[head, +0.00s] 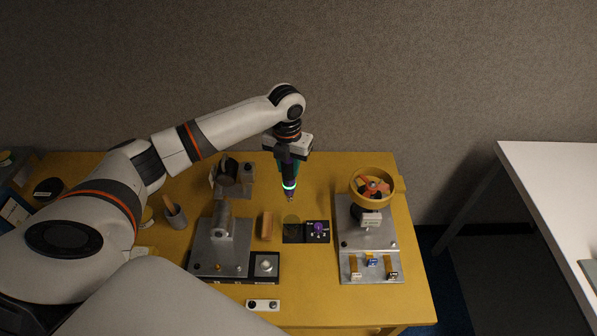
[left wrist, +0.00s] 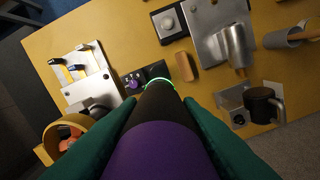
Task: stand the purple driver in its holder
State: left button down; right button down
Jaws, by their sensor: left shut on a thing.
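The purple driver (left wrist: 160,152) fills the lower middle of the left wrist view, with a dark section and a glowing green ring beyond its purple end. My left gripper (head: 288,165) is shut on it, green fingers on both sides. Whether the tip touches anything is unclear. I cannot tell for sure which thing is the holder; a grey cup (head: 176,218) with a stick in it leans at the left. My right gripper is out of view.
A steel plate with a raised cylinder (head: 222,228) stands left of a wooden block (head: 267,225). A dark mug (left wrist: 264,104) shows in the left wrist view. The table's right front corner is clear.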

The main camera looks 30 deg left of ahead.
aim_at(291, 182)
pick_arm(q)
jog(key=shift+w+f, duration=0.1)
jog(key=shift+f, duration=0.3)
notch_tip(291, 182, down, 4)
jog(key=shift+w+d+f, duration=0.1)
jog(key=shift+w+d, duration=0.05)
jog(key=shift+f, duration=0.6)
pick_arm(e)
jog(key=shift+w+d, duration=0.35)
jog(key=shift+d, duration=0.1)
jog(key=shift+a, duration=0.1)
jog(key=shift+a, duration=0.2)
pick_arm(q)
jog(key=shift+f, duration=0.4)
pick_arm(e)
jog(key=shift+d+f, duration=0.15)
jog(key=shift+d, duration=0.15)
